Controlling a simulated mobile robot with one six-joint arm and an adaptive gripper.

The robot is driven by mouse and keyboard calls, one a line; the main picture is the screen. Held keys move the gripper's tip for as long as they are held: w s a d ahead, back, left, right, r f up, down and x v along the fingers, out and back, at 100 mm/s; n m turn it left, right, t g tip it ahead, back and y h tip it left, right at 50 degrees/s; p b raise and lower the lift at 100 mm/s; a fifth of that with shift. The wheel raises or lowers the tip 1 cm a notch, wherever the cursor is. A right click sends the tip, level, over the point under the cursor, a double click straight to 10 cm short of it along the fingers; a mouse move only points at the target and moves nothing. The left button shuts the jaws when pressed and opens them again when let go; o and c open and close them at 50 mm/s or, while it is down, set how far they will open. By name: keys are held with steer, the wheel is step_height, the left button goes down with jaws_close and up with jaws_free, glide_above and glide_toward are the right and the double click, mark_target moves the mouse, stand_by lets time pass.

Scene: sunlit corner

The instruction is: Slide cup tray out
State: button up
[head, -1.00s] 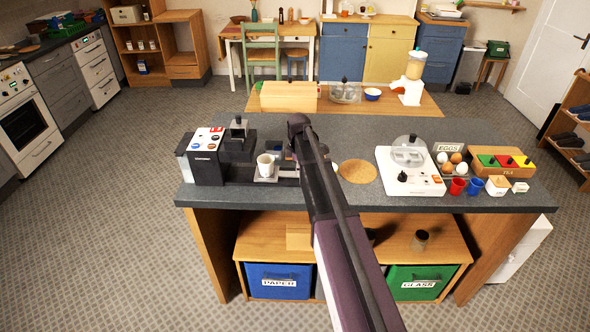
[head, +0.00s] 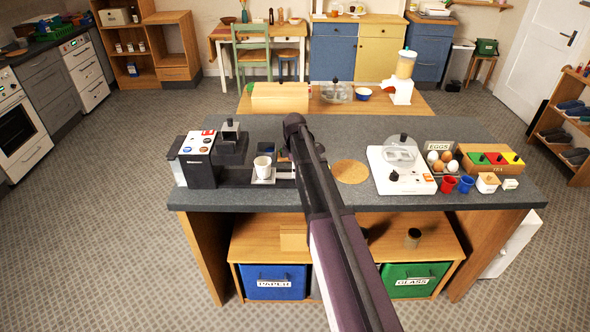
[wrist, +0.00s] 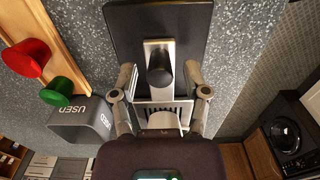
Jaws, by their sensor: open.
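The coffee machine (head: 197,160), white and black, stands at the left of the grey counter. A white cup (head: 263,166) sits upright on a pale plate (head: 263,180) on a low dark strip beside it. My gripper is mostly hidden behind my arm in the head view, just right of the cup. In the wrist view my gripper (wrist: 160,72) is open, its fingers on either side of a dark knob (wrist: 160,65) on a silver bar. A slotted pale grate (wrist: 160,106) shows below. I cannot tell whether the fingers touch anything.
In the wrist view a grey USED bin (wrist: 82,124) and red and green knobs (wrist: 27,58) are at the left. In the head view a round cork mat (head: 351,172), a white appliance (head: 402,175) and an egg tray (head: 446,162) stand to the right.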

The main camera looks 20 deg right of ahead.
steer(key=shift+r+p, duration=2.95)
steer(key=shift+r, duration=0.2)
steer(key=s+a+m, duration=0.5)
steer(key=s+m, duration=0.2)
steer(key=s, duration=0.6)
steer(key=s+a+m, duration=0.5)
steer(key=s+m, duration=0.2)
steer(key=s, duration=0.6)
steer(key=shift+c, duration=0.2)
